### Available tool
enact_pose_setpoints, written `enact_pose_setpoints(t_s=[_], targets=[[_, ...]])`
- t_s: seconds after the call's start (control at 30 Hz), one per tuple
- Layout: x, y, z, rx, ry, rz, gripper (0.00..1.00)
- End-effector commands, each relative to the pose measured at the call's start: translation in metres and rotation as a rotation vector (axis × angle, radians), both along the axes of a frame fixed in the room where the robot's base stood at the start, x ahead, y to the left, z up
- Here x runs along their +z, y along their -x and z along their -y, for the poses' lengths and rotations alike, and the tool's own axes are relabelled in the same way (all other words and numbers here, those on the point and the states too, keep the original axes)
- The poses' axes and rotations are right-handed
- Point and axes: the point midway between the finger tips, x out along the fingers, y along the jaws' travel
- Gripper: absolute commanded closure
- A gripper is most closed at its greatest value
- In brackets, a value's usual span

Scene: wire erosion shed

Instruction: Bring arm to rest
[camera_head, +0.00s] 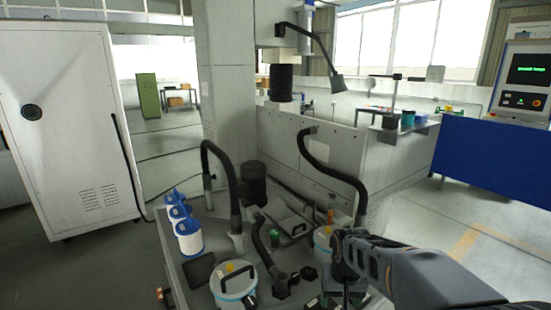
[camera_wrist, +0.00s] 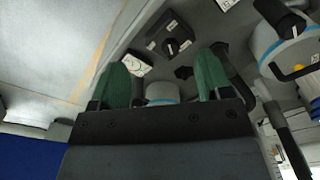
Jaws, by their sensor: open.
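My arm reaches in from the lower right in the head view, over the front right corner of the machine's grey worktop (camera_head: 197,275). My gripper (camera_head: 345,292) points down there, partly hidden by my wrist and the frame's bottom edge. In the wrist view my gripper (camera_wrist: 162,72) shows two green fingertips spread wide apart. Nothing is held between them. A white canister with a blue band (camera_wrist: 162,92) shows beyond the gap, partly hidden by the gripper body.
Near my gripper stand a white canister (camera_head: 322,243), a lidded canister (camera_head: 233,284) and black hoses (camera_head: 262,242). Blue-capped filter bottles (camera_head: 188,238) stand at left. A control console (camera_head: 523,80) and blue bench (camera_head: 490,160) are at right. Floor (camera_head: 440,225) right of the machine is clear.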

Motion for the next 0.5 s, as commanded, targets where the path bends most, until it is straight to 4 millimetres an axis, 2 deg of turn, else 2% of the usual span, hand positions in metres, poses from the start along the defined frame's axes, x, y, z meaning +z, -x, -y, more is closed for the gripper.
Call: enact_pose_setpoints(t_s=[0.03,0.2,0.33,0.5], targets=[[0.024,0.019,0.0,0.023,0.001,0.026,0.28],[0.06,0.069,0.0,0.076,0.006,0.106,0.28],[0.08,0.094,0.0,0.084,0.008,0.161,0.28],[0.105,0.108,0.001,0.084,0.01,0.226,0.28]])
